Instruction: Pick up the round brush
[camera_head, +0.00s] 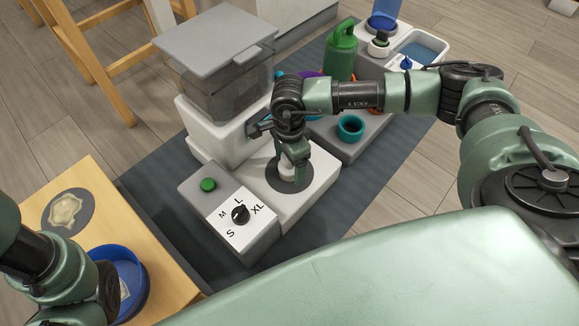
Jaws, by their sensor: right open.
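My right gripper (290,168) points down over the dark round pad (303,185) on the white base of the food dispenser. Its jaws are open. A small whitish thing (287,173) shows at the fingertips, mostly hidden by them; I cannot tell whether it is the round brush or whether the fingers touch it.
The dispenser (228,95) with its grey lid stands left of my right gripper. Its dial box (255,245) is in front. A teal cup (350,128) and green watering can (341,55) stand behind. A blue bowl (133,268) sits on the wooden table (165,235).

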